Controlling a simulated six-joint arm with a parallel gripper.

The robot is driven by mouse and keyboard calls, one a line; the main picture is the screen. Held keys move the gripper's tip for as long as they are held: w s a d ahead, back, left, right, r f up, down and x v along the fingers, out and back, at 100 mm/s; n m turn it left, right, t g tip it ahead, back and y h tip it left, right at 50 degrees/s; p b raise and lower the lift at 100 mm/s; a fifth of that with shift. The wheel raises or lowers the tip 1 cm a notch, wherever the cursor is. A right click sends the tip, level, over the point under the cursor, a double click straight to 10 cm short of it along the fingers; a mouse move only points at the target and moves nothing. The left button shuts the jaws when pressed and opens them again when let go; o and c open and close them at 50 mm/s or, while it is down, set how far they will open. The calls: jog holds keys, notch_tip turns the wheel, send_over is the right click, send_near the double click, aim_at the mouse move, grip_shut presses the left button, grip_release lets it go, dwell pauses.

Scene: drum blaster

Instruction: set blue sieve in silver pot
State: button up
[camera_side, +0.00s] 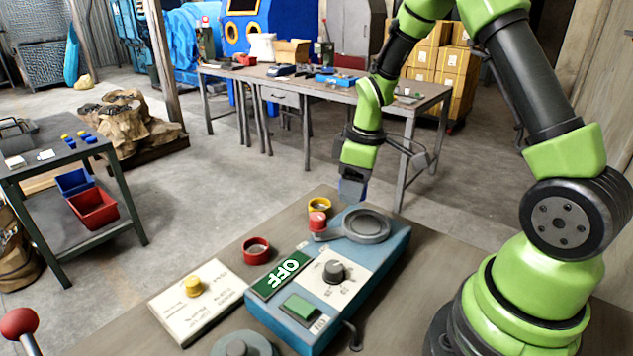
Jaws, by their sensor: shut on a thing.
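My gripper (352,186) points down above the back end of the blue control box (392,250). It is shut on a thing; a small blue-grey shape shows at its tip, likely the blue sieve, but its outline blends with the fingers. A round grey metal dish (366,226), likely the silver pot, sits on the back end of the box. The gripper tip appears just above and behind the dish's left rim; the exact gap cannot be told.
A yellow-rimmed sieve (319,205) and red knob (317,221) stand just left of the dish. A red-rimmed sieve (256,250) lies on the table further left. A white panel with a yellow button (193,285) and a grey round part (240,346) are in front.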

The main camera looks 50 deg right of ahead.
aim_at(365, 226)
jog(key=s, duration=0.3)
jog(key=shift+s+d, duration=0.1)
jog(key=shift+d, duration=0.1)
jog(key=shift+f, duration=2.1)
jog(key=shift+f, duration=0.8)
dwell(0.3)
jog(key=o, duration=1)
jog(key=shift+c, duration=1)
jog(key=shift+o, duration=1)
jog(key=shift+r, duration=3)
